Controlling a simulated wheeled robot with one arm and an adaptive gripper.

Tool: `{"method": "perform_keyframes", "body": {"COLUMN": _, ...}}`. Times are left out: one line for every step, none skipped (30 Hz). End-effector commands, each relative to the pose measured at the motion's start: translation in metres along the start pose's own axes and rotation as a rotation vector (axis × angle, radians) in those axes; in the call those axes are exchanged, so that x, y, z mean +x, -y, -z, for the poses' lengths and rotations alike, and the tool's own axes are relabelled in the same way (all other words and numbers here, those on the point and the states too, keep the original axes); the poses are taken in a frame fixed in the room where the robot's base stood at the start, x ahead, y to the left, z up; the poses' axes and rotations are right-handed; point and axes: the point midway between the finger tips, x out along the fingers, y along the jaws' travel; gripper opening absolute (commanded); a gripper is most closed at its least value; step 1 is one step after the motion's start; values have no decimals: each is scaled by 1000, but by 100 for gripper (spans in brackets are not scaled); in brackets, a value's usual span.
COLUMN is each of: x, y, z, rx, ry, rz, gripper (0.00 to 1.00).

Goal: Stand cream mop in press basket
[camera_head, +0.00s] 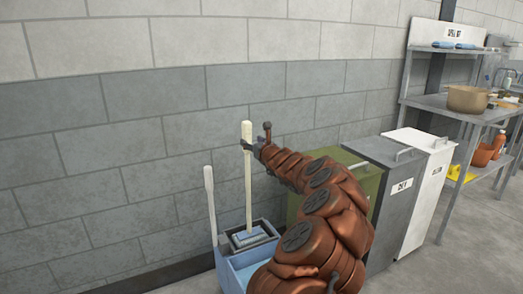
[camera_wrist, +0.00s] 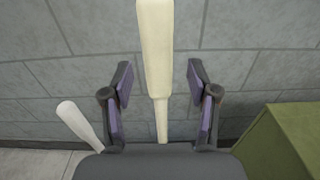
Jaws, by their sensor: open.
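The cream mop (camera_head: 248,180) stands upright, its handle rising from the press basket (camera_head: 262,229). The basket sits at the top of a blue bucket (camera_head: 230,276), and a pale blue-grey mop head shows inside its dark rim. My gripper (camera_head: 256,139) is at the upper part of the handle. In the wrist view, the cream handle (camera_wrist: 157,60) runs between the spread, open fingers of my gripper (camera_wrist: 160,85), with a gap on both sides. My arm hides the right part of the bucket.
A white lever (camera_head: 210,200) rises from the bucket's left side and shows in the wrist view (camera_wrist: 80,125). A grey block wall (camera_head: 110,140) is close behind. Green (camera_head: 361,174), grey (camera_head: 385,160) and white (camera_head: 430,185) bins stand to the right, then a metal shelf (camera_head: 445,102).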

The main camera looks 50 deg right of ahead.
Motion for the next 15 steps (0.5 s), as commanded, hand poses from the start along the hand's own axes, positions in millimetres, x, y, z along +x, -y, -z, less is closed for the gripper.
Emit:
{"method": "perform_keyframes", "body": {"x": -5, "y": -1, "z": -2, "rx": 3, "ry": 4, "rz": -2, "gripper": 60}}
{"method": "perform_keyframes", "body": {"x": -8, "y": -1, "z": -2, "rx": 3, "ry": 5, "rz": -3, "gripper": 60}}
{"method": "perform_keyframes", "body": {"x": -12, "y": -1, "z": -2, "rx": 4, "ry": 5, "rz": -3, "gripper": 60}}
{"method": "perform_keyframes", "body": {"x": -14, "y": -2, "z": -2, "rx": 4, "ry": 5, "rz": -4, "gripper": 60}}
{"method": "perform_keyframes", "body": {"x": -17, "y": -2, "z": -2, "rx": 1, "ry": 5, "rz": -5, "gripper": 60}}
{"method": "perform_keyframes", "body": {"x": -20, "y": -2, "z": -2, "rx": 2, "ry": 5, "rz": -4, "gripper": 60}}
{"method": "perform_keyframes", "body": {"x": -24, "y": 0, "z": -2, "rx": 3, "ry": 5, "rz": -1, "gripper": 60}}
{"method": "perform_keyframes", "body": {"x": -27, "y": 0, "z": -2, "rx": 3, "ry": 4, "rz": 0, "gripper": 60}}
{"method": "perform_keyframes", "body": {"x": -31, "y": 0, "z": -2, "rx": 2, "ry": 4, "rz": 0, "gripper": 60}}
{"method": "perform_keyframes", "body": {"x": -34, "y": 0, "z": -2, "rx": 2, "ry": 4, "rz": 0, "gripper": 60}}
{"method": "perform_keyframes", "body": {"x": -36, "y": 0, "z": -2, "rx": 3, "ry": 3, "rz": 0, "gripper": 60}}
{"method": "perform_keyframes", "body": {"x": -40, "y": 0, "z": -1, "rx": 3, "ry": 3, "rz": -1, "gripper": 60}}
{"method": "perform_keyframes", "body": {"x": -43, "y": -1, "z": -1, "rx": 3, "ry": 3, "rz": -3, "gripper": 60}}
{"method": "perform_keyframes", "body": {"x": -45, "y": -2, "z": -1, "rx": 3, "ry": 4, "rz": -4, "gripper": 60}}
{"method": "perform_keyframes", "body": {"x": -48, "y": -3, "z": -2, "rx": 2, "ry": 6, "rz": -6, "gripper": 60}}
